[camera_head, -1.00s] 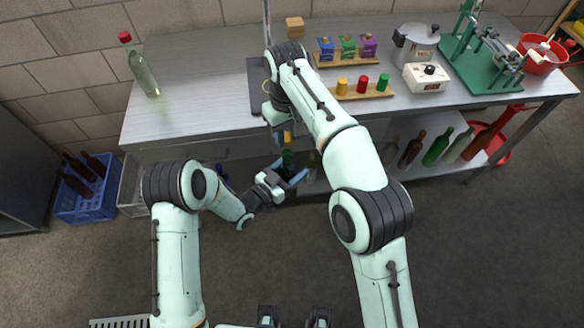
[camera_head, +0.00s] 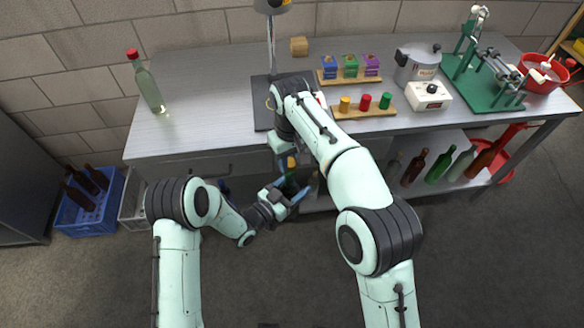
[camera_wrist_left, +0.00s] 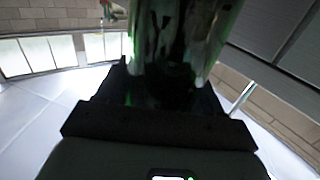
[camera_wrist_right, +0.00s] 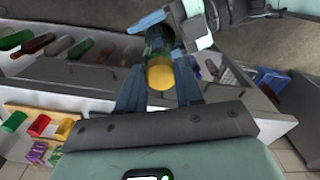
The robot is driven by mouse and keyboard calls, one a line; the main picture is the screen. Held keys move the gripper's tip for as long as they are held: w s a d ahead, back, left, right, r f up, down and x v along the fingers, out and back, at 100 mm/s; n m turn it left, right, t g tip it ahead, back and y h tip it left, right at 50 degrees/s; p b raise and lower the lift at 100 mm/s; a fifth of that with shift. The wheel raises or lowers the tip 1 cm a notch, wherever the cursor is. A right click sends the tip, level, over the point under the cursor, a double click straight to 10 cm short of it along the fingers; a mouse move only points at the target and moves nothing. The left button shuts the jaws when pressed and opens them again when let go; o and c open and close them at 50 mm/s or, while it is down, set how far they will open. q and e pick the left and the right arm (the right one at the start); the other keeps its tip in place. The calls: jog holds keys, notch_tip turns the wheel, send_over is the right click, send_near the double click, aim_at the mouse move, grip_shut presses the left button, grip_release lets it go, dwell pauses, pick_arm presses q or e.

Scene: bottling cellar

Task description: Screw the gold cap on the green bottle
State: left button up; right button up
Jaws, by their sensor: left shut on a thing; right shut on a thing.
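My left gripper (camera_head: 290,197) is shut around the green bottle (camera_head: 290,184) in front of the bench. The bottle's green glass (camera_wrist_left: 175,35) fills the upper middle of the left wrist view. My right gripper (camera_head: 284,158) is just above the bottle and shut on the gold cap (camera_head: 292,163). In the right wrist view the cap (camera_wrist_right: 160,76) sits between the fingertips, in line with the bottle (camera_wrist_right: 159,40) behind it. I cannot tell whether the cap touches the bottle's mouth, because the cap hides it.
The bench (camera_head: 205,100) stands behind both grippers, its front edge close to them. On it are a clear bottle with a red top (camera_head: 147,83), a wooden strip of coloured caps (camera_head: 352,114) and a pot (camera_head: 416,66). Several bottles lie on the shelf below. A blue crate (camera_head: 90,205) stands left.

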jog(key=shift+f, duration=0.1)
jog(key=shift+f, duration=0.8)
jog(key=shift+f, duration=0.55)
